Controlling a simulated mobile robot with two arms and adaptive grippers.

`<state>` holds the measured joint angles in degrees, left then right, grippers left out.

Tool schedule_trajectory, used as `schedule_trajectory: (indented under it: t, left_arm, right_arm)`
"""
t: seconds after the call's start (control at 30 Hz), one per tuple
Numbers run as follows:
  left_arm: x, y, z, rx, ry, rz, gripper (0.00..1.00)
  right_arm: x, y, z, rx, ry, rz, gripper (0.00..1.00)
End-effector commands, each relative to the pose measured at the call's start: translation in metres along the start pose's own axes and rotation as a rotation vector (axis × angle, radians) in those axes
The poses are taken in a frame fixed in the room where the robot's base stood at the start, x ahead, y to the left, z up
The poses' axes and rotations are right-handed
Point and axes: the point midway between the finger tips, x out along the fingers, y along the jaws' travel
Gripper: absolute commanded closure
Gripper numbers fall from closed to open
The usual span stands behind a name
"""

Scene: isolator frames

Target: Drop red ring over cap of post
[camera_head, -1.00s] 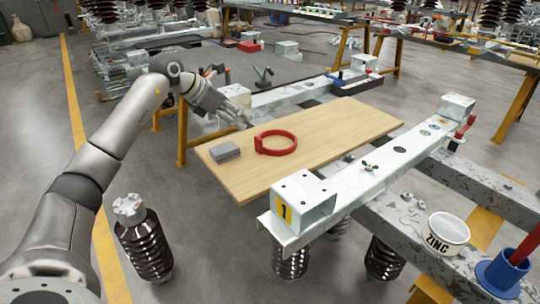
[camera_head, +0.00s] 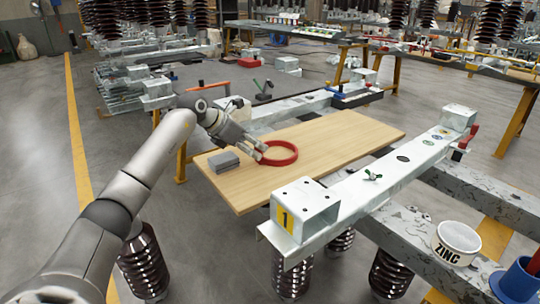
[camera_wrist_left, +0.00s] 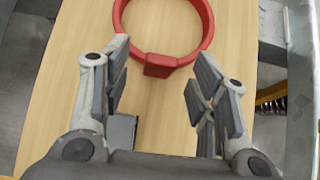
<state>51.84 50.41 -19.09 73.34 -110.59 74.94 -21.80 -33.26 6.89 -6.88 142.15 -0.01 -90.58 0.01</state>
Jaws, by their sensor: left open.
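The red ring (camera_head: 283,162) lies flat on a light wooden board (camera_head: 340,138). In the left wrist view the ring's square tab (camera_wrist_left: 172,67) points toward my gripper. My left gripper (camera_head: 260,152) is open and empty, with its fingertips at the near left side of the ring. In the left wrist view the open fingers (camera_wrist_left: 160,72) stand on either side of the tab, not closed on it. A brown ribbed post (camera_head: 144,265) stands at the lower left; its grey cap is mostly hidden behind my left arm. My right gripper is not in view.
A grey block (camera_head: 223,161) lies on the board just left of the ring. A white beam (camera_head: 385,180) with a box end marked 1 (camera_head: 300,207) runs along the board's right side. A white ZINC tub (camera_head: 457,242) and a blue cup (camera_head: 519,281) stand at the lower right.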

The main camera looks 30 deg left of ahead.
Motion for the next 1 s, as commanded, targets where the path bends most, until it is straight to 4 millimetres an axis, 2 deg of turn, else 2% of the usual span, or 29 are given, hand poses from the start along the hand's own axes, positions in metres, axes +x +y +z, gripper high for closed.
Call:
schedule_trajectory:
  t: [0.03, 0.2, 0.5, 0.9, 1.0]
  left_arm:
    - [0.011, -0.002, -0.002, -0.001, -0.001, -0.004, 0.46]
    - [0.031, -0.002, -0.001, -0.001, -0.003, -0.002, 0.46]
    - [0.035, -0.001, -0.001, 0.000, -0.001, 0.000, 0.46]
    - [0.035, -0.001, -0.001, 0.000, -0.001, 0.000, 0.96]
    - [0.035, -0.001, -0.001, 0.000, -0.001, 0.000, 0.96]
  right_arm:
    - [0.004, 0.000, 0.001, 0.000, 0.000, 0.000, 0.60]
    - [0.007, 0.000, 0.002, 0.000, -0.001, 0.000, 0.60]
    - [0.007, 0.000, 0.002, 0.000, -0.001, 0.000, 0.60]
    - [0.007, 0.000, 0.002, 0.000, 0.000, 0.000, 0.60]
    - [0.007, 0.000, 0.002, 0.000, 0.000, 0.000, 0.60]
